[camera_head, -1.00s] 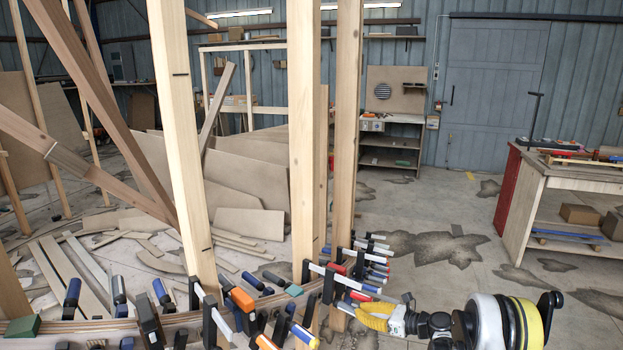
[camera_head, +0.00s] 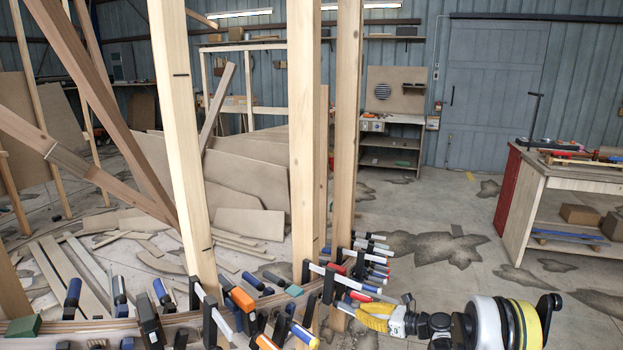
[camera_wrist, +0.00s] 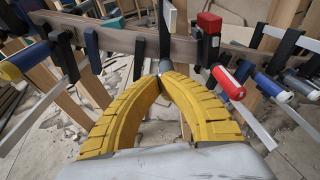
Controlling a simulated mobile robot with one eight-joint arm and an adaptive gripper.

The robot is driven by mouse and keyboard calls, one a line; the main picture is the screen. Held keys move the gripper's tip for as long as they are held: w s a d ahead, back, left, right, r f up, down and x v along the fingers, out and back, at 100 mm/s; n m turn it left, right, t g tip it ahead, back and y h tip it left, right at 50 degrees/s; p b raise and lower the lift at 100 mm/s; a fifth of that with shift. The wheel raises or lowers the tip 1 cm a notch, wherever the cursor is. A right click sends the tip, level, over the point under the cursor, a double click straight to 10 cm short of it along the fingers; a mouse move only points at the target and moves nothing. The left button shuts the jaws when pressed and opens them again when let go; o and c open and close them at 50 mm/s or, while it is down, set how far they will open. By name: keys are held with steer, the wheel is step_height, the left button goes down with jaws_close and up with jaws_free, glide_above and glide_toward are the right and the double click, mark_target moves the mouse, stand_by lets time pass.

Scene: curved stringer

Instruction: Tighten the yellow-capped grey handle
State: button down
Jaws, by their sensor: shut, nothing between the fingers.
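My gripper (camera_wrist: 167,78) is shut, its two yellow ribbed fingers meeting at the tips, among the clamps on the curved wooden stringer (camera_wrist: 120,36). In the head view my gripper (camera_head: 350,308) is at the right end of the clamp row. A grey piece (camera_wrist: 164,66) shows right at the fingertips in the wrist view; I cannot tell whether it is the grey handle, and no yellow cap shows on it. A blue handle with a yellow end (camera_wrist: 14,68) lies at the left. A red handle with a white end (camera_wrist: 228,82) is just right of the fingers.
Clamp bars and handles crowd both sides of my gripper, including a dark grey handle (camera_wrist: 300,84) at the right. Wooden posts (camera_head: 303,140) rise behind the clamps. A workbench (camera_head: 530,200) stands at the right, with open floor (camera_head: 440,200) before it.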

steer(key=shift+w+d, duration=0.2)
steer(key=shift+d, duration=0.05)
steer(key=shift+w+d, duration=0.25)
steer(key=shift+w, duration=0.2)
steer(key=shift+w+d+f, duration=0.1)
steer(key=shift+w+d, duration=0.1)
steer(key=shift+w, duration=0.05)
stand_by(0.3)
steer(key=v, duration=0.6)
steer(key=shift+w+d+f, duration=0.1)
steer(key=shift+d+f, duration=0.05)
steer(key=shift+f, duration=0.15)
stand_by(0.4)
